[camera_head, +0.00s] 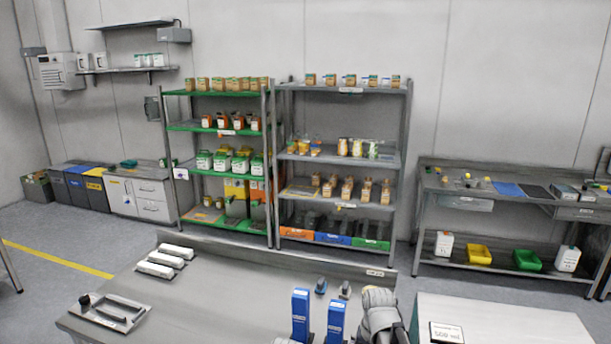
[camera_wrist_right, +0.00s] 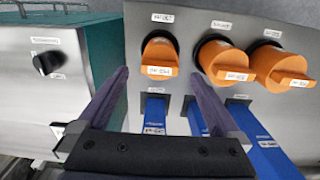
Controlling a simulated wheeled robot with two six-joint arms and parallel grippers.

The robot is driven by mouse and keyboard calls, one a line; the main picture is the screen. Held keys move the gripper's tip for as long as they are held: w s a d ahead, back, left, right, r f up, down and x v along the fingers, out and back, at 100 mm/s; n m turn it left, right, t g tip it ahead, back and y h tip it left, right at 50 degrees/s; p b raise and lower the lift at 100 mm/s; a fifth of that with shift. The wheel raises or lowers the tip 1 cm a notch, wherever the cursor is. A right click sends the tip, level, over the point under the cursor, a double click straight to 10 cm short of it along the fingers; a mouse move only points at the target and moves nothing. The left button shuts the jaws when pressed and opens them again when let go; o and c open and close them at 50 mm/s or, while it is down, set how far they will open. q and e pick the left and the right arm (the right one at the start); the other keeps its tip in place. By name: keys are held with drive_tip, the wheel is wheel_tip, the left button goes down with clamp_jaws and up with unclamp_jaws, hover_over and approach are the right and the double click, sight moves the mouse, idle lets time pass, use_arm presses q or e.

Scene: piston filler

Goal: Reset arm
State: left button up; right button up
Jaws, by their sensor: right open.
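My right gripper (camera_wrist_right: 156,72) is open in the right wrist view, its two dark fingers spread with nothing held between them. An orange knob (camera_wrist_right: 160,57) on a grey panel appears between and just beyond the fingertips; I cannot tell the distance. A blue labelled part (camera_wrist_right: 154,112) shows below that knob, between the fingers. In the head view my right arm (camera_head: 379,312) shows at the bottom, beside the blue upright parts (camera_head: 301,315); its fingertips cannot be made out there. My left gripper is in neither view.
Two more orange knobs (camera_wrist_right: 222,62) (camera_wrist_right: 281,68) sit right of the first. A steel box with a black knob (camera_wrist_right: 50,62) stands left. In the head view, a metal bench (camera_head: 215,300) carries white bars (camera_head: 155,269) and a handled plate (camera_head: 112,311). Stocked shelves (camera_head: 343,157) stand behind.

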drive_tip(key=shift+f+b, duration=0.25)
drive_tip(key=shift+b, duration=0.4)
drive_tip(key=shift+f+n+b, duration=0.3)
drive_tip(key=shift+n, duration=0.2)
